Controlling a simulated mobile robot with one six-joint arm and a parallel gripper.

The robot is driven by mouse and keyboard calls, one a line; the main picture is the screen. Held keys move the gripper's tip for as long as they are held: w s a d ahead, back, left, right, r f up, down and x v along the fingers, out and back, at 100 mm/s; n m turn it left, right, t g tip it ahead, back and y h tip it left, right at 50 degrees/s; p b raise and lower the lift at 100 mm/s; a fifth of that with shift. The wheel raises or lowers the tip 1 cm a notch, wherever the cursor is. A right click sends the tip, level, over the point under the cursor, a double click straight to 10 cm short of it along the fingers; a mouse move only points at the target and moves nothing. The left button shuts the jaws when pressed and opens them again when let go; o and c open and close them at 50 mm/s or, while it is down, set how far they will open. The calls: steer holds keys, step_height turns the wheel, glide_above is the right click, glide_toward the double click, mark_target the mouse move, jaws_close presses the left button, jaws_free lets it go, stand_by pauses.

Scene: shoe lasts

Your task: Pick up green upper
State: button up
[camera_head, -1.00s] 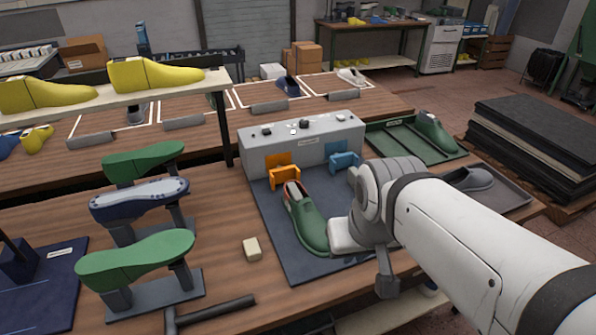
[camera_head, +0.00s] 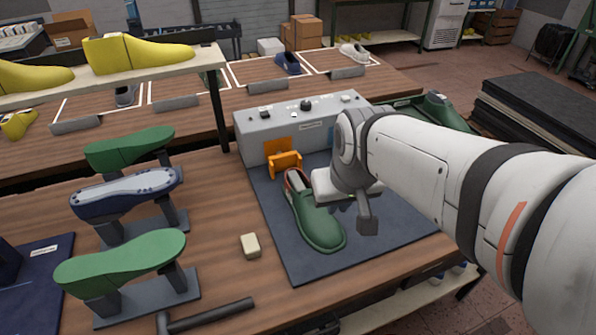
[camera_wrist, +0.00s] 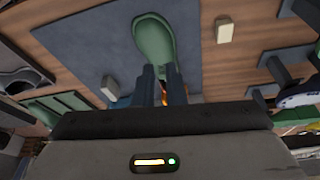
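The green upper (camera_head: 318,218) lies on the dark blue mat (camera_head: 290,262), its open, red-edged end by the orange bracket (camera_head: 285,163) and its rounded toe toward the table's front. In the wrist view the green upper (camera_wrist: 153,42) shows beyond the fingers, and its other end is partly hidden by them. My gripper (camera_wrist: 162,72) is open, with a narrow gap between its dark fingers and orange showing in it.
A grey control box (camera_head: 300,122) stands behind the mat. A beige block (camera_head: 250,246) lies left of the mat. Several soles on stands (camera_head: 120,258) fill the left. The mat's front is clear.

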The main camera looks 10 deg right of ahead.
steer(key=n+t+b, duration=0.1)
steer(key=b, duration=0.8)
glide_toward(311, 205)
steer(key=w+d+f, duration=0.3)
steer(key=w+f, duration=0.2)
steer(key=w, duration=0.1)
steer(key=shift+w+a+p+x, duration=0.1)
steer(key=shift+w+p+x, duration=0.1)
steer(key=shift+x, duration=1.15)
steer(key=shift+w+a+p+x, duration=0.1)
steer(key=shift+p+x, duration=0.15)
steer(key=shift+x, duration=1.1)
steer(key=shift+w+p+x, duration=0.1)
steer(key=shift+p+x, duration=0.1)
steer(key=shift+x, duration=1.15)
steer(key=shift+r, duration=0.2)
steer(key=shift+c, duration=0.2)
jaws_close()
steer(key=shift+r, duration=0.1)
